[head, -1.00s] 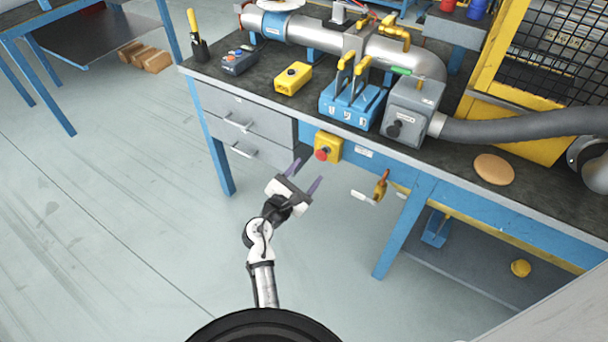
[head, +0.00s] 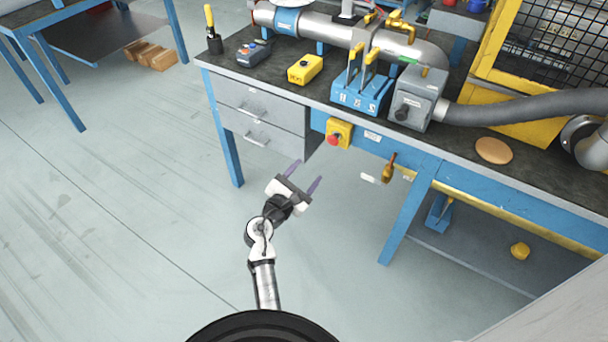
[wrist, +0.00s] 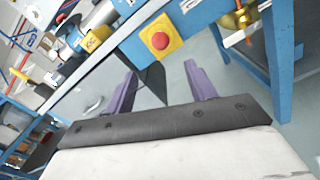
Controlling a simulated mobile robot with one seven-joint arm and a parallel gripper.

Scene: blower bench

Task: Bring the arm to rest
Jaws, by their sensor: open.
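My gripper (head: 304,176) is open and empty, its two purple fingers apart. In the head view it hangs in front of the bench, below the drawers (head: 262,122) and over the floor. It also shows in the wrist view (wrist: 162,82), with nothing between the fingers. The arm reaches up from the bottom of the head view, partly stretched. In the wrist view the red stop button on its yellow box (wrist: 160,42) lies beyond the fingertips, apart from them.
The bench (head: 455,155) carries a blue lever block (head: 360,92), a grey switch box (head: 418,98), a yellow box (head: 305,69) and a tan disc (head: 493,151). The stop button (head: 338,134) and a brass valve (head: 389,168) are on its front. Open floor (head: 110,210) lies left.

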